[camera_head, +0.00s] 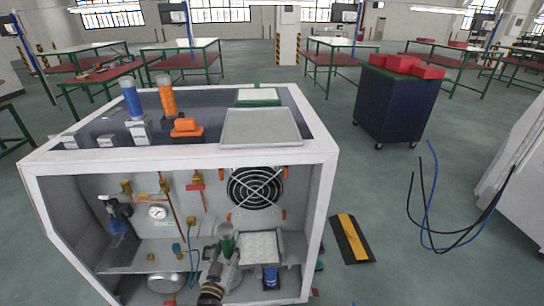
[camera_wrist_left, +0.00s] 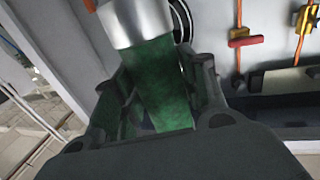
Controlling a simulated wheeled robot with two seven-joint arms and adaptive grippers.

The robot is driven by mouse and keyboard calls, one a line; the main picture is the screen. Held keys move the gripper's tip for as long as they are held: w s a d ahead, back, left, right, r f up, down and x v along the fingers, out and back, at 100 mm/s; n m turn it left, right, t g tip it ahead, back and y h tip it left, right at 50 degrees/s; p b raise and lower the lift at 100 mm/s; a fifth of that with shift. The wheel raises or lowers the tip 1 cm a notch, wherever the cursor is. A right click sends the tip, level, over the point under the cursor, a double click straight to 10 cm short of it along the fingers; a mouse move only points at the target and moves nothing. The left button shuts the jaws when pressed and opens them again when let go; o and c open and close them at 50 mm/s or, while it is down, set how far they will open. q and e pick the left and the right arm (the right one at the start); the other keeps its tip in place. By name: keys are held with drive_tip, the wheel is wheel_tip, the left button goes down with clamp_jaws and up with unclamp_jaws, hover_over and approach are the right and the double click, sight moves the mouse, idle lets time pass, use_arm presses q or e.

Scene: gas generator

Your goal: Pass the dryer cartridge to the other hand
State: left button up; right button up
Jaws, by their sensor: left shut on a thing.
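A green cartridge with a silver metal end is in my left gripper (camera_head: 224,255), in front of the open front of the white generator cabinet (camera_head: 180,163). In the left wrist view the green body (camera_wrist_left: 165,85) lies between the two dark fingers of the left gripper (camera_wrist_left: 165,95), and the silver end (camera_wrist_left: 135,20) sticks out beyond them. In the head view the green cartridge (camera_head: 227,240) stands roughly upright above the gripper; its lower part is hidden by the fingers. My right gripper is in neither view.
A blue cylinder (camera_head: 132,100) and an orange cylinder (camera_head: 167,97) stand on top of the cabinet, beside a grey tray (camera_head: 260,127). A fan (camera_head: 256,188), a gauge (camera_head: 158,212) and a small blue-topped container (camera_head: 270,277) are inside. Loose cables (camera_head: 430,205) hang at right.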

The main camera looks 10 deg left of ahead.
use_arm(q)
drive_tip(key=shift+r, duration=0.1)
drive_tip(key=w+d+r+m+g+h, duration=0.2)
drive_tip(key=d+r+m+h, duration=0.2)
drive_tip(key=d+r, duration=0.5)
drive_tip(key=w+d+r+m+g+h, duration=0.1)
drive_tip(key=d+r+m+g+h, duration=0.1)
drive_tip(key=d+r+m+h, duration=0.2)
drive_tip(key=shift+w+d+r+h, duration=0.35)
drive_tip(key=shift+d+r+h, duration=1.9)
drive_tip(key=shift+r, duration=2.05)
drive_tip(key=shift+d+y, duration=0.45)
